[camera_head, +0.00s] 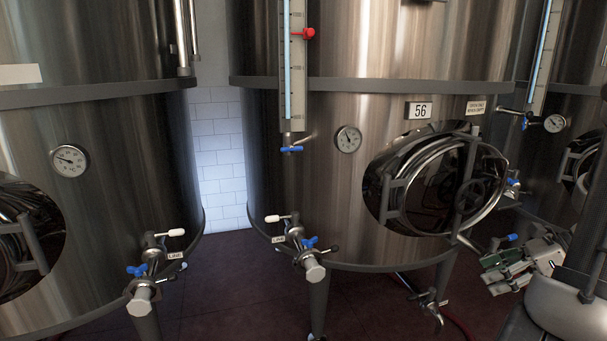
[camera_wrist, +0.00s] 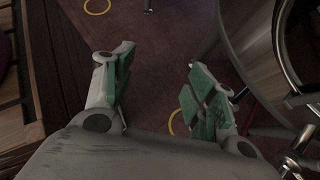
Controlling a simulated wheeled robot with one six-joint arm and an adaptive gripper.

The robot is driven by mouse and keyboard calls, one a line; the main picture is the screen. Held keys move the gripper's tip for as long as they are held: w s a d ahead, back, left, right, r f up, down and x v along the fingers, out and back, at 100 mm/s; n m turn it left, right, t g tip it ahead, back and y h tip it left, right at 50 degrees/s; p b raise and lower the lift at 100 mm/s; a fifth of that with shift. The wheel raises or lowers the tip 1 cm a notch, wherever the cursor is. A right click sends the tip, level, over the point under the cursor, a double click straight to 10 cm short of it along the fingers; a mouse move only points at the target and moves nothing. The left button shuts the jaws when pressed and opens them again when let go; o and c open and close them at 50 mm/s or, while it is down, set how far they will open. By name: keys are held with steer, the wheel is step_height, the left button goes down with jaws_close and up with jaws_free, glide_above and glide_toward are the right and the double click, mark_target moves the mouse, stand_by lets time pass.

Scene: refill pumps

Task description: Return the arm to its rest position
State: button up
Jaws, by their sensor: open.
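My gripper (camera_head: 508,270) is at the lower right of the head view, in front of the tanks' lower right side. It has pale fingers with green pads. In the wrist view my gripper (camera_wrist: 158,88) has its two fingers spread well apart, with nothing between them but dark red floor (camera_wrist: 165,50). It holds nothing. My arm is folded in close at the right edge of the head view, and part of it is cut off there.
Steel tank 56 (camera_head: 340,200) stands in the middle, with a round hatch (camera_head: 385,195) and valves (camera_head: 297,243). Another tank (camera_head: 100,220) stands left, and a third (camera_head: 565,90) right. A tank side (camera_wrist: 250,45) is close on the right in the wrist view. Floor shows between the tanks.

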steer(key=s+a+r+n+g+h, duration=0.4)
steer(key=s+r+n+h, duration=0.5)
steer(key=n, duration=1)
steer(key=a+r+n+t, duration=0.3)
steer(key=a+r+n, duration=0.3)
steer(key=r, duration=0.3)
steer(key=shift+w+a+r+n+t, duration=0.2)
steer(key=shift+a+r+n+t, duration=0.1)
steer(key=shift+a, duration=0.2)
